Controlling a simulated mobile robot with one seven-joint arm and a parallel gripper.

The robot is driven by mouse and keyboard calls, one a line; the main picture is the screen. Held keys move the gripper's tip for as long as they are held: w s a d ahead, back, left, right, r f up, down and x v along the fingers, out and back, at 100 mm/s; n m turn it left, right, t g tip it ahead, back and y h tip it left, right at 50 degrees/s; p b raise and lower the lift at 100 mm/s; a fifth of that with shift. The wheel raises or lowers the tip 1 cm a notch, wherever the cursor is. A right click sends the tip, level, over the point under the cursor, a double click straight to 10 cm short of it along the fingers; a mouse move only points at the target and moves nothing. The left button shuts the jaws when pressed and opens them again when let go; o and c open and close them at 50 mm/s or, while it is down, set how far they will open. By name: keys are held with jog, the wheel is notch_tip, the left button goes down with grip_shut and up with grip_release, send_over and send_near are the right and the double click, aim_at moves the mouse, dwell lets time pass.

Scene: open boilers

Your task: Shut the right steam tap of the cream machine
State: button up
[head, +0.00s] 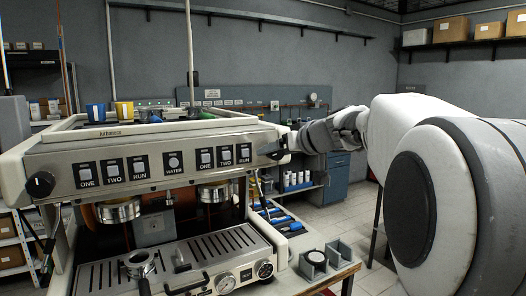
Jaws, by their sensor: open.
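The cream machine (150,152) fills the left and middle of the head view, with labelled buttons along its front panel. Its left steam tap (40,184) is a black knob at the panel's left end. My gripper (280,146) comes in from the right and is at the panel's right end, its jaws open. The right steam tap is mostly or wholly hidden there among the dark fingers, so its setting cannot be read. Whether the fingers touch it cannot be told.
A portafilter (139,264) lies on the machine's drip tray (205,252). A grey tamping stand (314,262) and blue-handled tools (280,218) are on the counter at right. The floor (345,215) behind is clear.

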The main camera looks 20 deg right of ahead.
grip_shut()
jog(key=shift+f+m+b, duration=0.1)
jog(key=shift+m+b, duration=0.2)
jog(key=shift+b, duration=0.05)
jog(key=shift+d+f+m+y+b, duration=0.1)
jog(key=shift+m+y+b, duration=0.3)
jog(key=shift+b, duration=0.15)
jog(key=shift+m+y+b, duration=0.6)
jog(key=shift+m+b, duration=0.2)
jog(key=shift+b, duration=0.15)
jog(key=m+y+b, duration=0.2)
jog(key=m+b, duration=0.1)
jog(key=m, duration=0.1)
jog(key=shift+d+y, duration=0.1)
jog(key=shift+y, duration=0.2)
jog(key=m+b, duration=0.1)
jog(key=m, duration=0.1)
jog(key=m+t+y+b, duration=0.1)
jog(key=m, duration=0.1)
jog(key=shift+f+y, duration=0.2)
jog(key=shift+y, duration=0.1)
jog(key=m+t+b, duration=0.1)
jog(key=m, duration=0.1)
jog(key=m+t+y+b, duration=0.1)
jog(key=m, duration=0.2)
jog(key=shift+r+b, duration=0.1)
jog(key=shift+b, duration=0.2)
